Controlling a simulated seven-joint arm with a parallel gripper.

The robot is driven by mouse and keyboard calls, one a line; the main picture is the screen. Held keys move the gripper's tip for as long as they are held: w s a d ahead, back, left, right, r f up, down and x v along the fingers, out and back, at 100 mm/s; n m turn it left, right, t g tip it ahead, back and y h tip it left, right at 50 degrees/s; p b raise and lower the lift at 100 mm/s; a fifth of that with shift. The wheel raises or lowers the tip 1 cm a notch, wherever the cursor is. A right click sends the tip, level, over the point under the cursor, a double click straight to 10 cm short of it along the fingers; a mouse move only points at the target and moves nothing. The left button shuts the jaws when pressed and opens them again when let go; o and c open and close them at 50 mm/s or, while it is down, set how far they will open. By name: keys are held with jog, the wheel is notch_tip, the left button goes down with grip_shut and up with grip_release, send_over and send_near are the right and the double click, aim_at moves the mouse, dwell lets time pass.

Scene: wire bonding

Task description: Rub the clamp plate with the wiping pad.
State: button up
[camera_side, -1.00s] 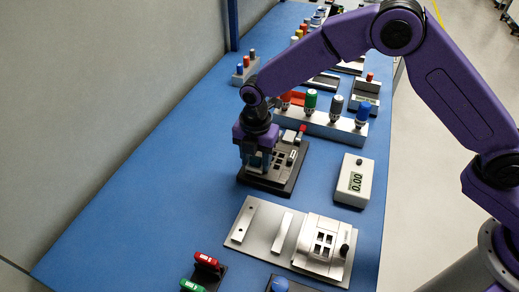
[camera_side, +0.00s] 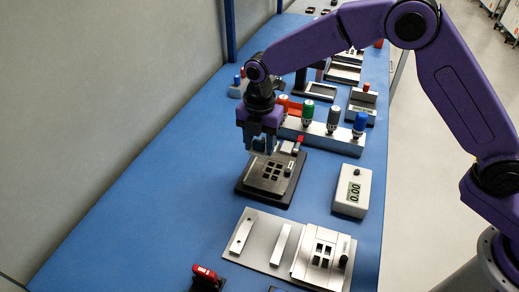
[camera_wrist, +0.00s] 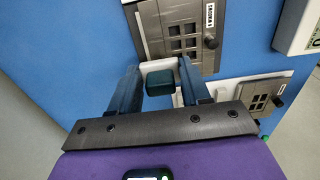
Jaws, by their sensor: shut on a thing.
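My gripper (camera_side: 262,138) is shut on the wiping pad, a dark teal block (camera_wrist: 160,81) with a white lower part showing between the fingers in the wrist view. My gripper also shows there (camera_wrist: 158,74). A grey clamp plate (camera_side: 268,174) with several square windows lies on a dark base; it shows at the top of the wrist view (camera_wrist: 186,22). My gripper is over the back left part of this base. Whether the pad touches the plate cannot be told. A second, similar windowed plate (camera_side: 322,250) sits on a silver base nearer the side camera.
A white meter (camera_side: 352,191) stands right of the dark base. A grey block with coloured knobs (camera_side: 335,139) stands just behind it. A red-handled part (camera_side: 205,273) is at the front. The blue bench is clear to the left.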

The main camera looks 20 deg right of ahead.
aim_at(259, 165)
jog(key=shift+r, duration=1.25)
jog(key=shift+w, duration=0.1)
jog(key=shift+w, duration=0.2)
jog(key=shift+f, duration=4.05)
jog(key=shift+s+a, duration=1.4)
jog(key=shift+c, duration=0.4)
jog(key=shift+w+d, duration=1.3)
jog(key=shift+w+d+r, duration=0.1)
jog(key=shift+w, duration=0.05)
jog(key=shift+r, duration=3.95)
